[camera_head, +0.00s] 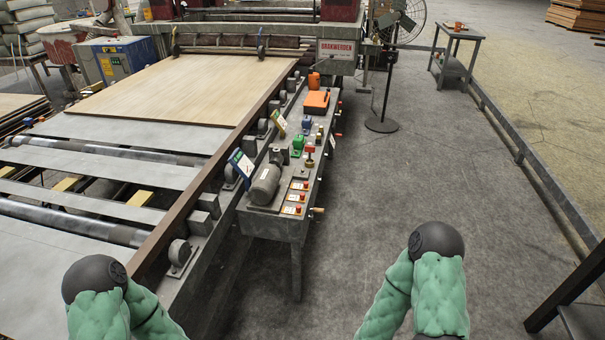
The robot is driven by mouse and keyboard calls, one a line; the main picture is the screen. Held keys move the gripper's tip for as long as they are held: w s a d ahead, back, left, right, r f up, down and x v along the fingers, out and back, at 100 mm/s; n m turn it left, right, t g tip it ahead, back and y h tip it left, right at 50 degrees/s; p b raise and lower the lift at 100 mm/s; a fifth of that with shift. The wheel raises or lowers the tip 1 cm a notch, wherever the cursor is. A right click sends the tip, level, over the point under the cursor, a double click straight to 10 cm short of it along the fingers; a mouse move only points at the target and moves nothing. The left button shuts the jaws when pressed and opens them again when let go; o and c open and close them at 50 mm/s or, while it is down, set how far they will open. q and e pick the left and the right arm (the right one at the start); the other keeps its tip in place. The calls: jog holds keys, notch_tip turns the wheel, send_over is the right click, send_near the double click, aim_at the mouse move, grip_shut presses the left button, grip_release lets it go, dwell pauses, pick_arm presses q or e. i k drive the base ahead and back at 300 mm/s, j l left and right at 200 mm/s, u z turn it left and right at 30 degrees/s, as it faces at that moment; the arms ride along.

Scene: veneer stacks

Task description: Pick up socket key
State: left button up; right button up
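I cannot make out a socket key for sure among the small items on the narrow grey bench (275,228) beside the conveyor. That bench carries an orange case (317,101), a green part (298,145), a blue part (307,122), a red-topped part (309,154) and a grey motor (265,184). Small red-button blocks (293,209) sit at its near end. My two green-padded arms with black round joints show at the bottom left and bottom right. Neither gripper shows in this view.
A veneer sheet (180,88) lies on the roller conveyor at left. A fan (400,20) stands on a round-footed pole at the back. A small side table (455,34) stands far right by a low rail. The floor right of the bench is clear.

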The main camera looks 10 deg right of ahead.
aim_at(310, 149)
jog(key=u, duration=0.45)
jog(key=i+l+u, duration=0.1)
jog(key=u, duration=0.35)
jog(key=l+u, duration=0.15)
jog(key=u, duration=0.25)
jog(key=l+u, duration=0.25)
jog(key=l, duration=0.2)
jog(key=l+u, duration=0.2)
jog(key=l, duration=0.3)
jog(key=l+u, duration=0.25)
jog(key=l, duration=0.2)
jog(key=l+u, duration=0.25)
jog(key=l, duration=0.2)
jog(key=k+l+u, duration=0.2)
jog(key=l, duration=0.25)
jog(key=k+l+u, duration=0.1)
jog(key=l+u, duration=0.15)
jog(key=l, duration=0.2)
